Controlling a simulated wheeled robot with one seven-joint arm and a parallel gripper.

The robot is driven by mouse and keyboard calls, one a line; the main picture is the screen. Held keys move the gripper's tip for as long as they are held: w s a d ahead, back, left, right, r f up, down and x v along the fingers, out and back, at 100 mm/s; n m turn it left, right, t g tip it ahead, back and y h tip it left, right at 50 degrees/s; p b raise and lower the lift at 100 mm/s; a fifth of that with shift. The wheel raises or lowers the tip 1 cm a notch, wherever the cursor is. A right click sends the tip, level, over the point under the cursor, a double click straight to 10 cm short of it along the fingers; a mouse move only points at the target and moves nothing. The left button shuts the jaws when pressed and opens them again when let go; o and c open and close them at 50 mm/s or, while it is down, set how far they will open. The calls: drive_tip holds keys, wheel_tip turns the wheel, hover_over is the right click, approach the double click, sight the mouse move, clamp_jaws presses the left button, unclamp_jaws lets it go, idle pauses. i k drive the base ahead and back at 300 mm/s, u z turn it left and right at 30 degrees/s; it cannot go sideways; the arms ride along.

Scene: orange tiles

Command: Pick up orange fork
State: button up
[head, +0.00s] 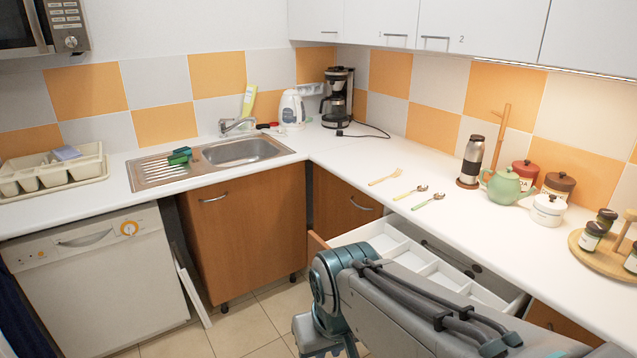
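The orange fork (386,177) lies flat on the white counter, to the left of two spoons. A spoon with a yellowish handle (411,192) lies beside it, and a spoon with a green handle (428,201) lies further right. My arm reaches in from the bottom right, with its bend in front of the open drawer. My gripper (318,338) is partly visible low at the bottom edge, below the counter and well away from the fork. Its fingers are not clearly shown, so I cannot tell whether it is open.
An open white drawer (392,241) with compartments juts out below the spoons. A steel flask (471,162), green teapot (505,186) and jars stand right of the cutlery. The sink (245,151) and coffee maker (338,97) are at the back. Counter around the fork is clear.

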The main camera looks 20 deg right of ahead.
sight(394, 177)
drive_tip(key=u, duration=0.3)
drive_tip(key=i, duration=2.3)
drive_tip(key=z, duration=0.9)
drive_tip(key=i, duration=0.9)
drive_tip(key=z, duration=1.45)
drive_tip(key=i, duration=0.5)
drive_tip(key=z, duration=0.45)
